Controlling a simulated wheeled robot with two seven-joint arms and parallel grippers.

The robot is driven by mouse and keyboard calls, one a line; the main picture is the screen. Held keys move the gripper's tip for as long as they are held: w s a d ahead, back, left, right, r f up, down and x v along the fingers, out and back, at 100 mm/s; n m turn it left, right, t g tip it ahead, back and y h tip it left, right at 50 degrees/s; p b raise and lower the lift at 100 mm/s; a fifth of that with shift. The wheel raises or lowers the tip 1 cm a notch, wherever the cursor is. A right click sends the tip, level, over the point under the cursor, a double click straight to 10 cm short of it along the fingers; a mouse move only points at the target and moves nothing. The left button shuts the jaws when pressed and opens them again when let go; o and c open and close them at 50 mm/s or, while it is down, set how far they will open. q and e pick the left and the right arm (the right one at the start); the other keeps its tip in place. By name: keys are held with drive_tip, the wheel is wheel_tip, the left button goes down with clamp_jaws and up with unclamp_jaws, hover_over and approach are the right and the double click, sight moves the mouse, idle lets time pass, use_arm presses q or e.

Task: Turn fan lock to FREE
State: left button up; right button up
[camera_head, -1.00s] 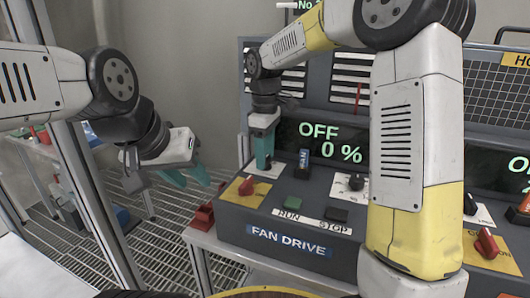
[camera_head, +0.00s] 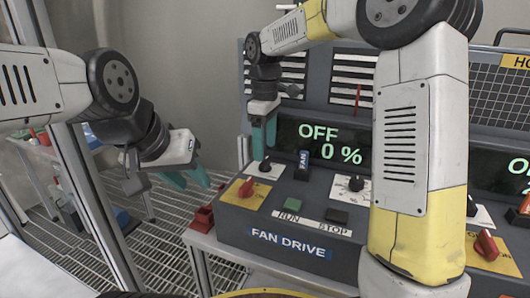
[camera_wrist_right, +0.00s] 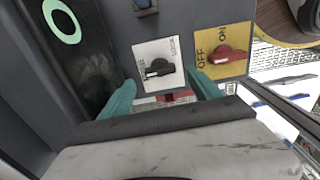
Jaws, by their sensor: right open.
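A black knob (camera_head: 265,163) on a white plate stands at the back left of the fan drive console (camera_head: 232,222), beneath my right gripper (camera_head: 264,149). In the right wrist view the knob (camera_wrist_right: 158,68) has a white pointer mark toward the left, and the plate's small lettering is hard to read. My right gripper (camera_wrist_right: 160,84) is open. Its teal fingertips appear on either side of the knob in that view, with the knob not clasped. My left gripper (camera_head: 188,183) is open and empty, left of the console above the floor grating.
A red ON/OFF switch (camera_head: 247,188) on a yellow plate sits just in front of the knob. The display (camera_head: 322,142) reads OFF, 0 %.

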sight(265, 160)
wheel_tip(265, 160, up, 4)
drive_tip(key=shift+r, duration=0.1)
idle(0.4)
drive_tip(key=s+d+m+t+y, duration=0.1)
drive_tip(key=s+d+m+t, duration=0.2)
drive_tip(key=s+d+m, duration=0.3)
drive_tip(key=s+d+f+m+t+y, duration=0.1)
drive_tip(key=s+d+m+t, duration=0.2)
drive_tip(key=s+d+m, duration=0.4)
drive_tip(key=s+d, duration=0.1)
drive_tip(key=s, duration=0.7)
drive_tip(key=shift+s+f, duration=0.15)
drive_tip(key=shift+s, duration=0.15)
drive_tip(key=shift+o, duration=0.6)
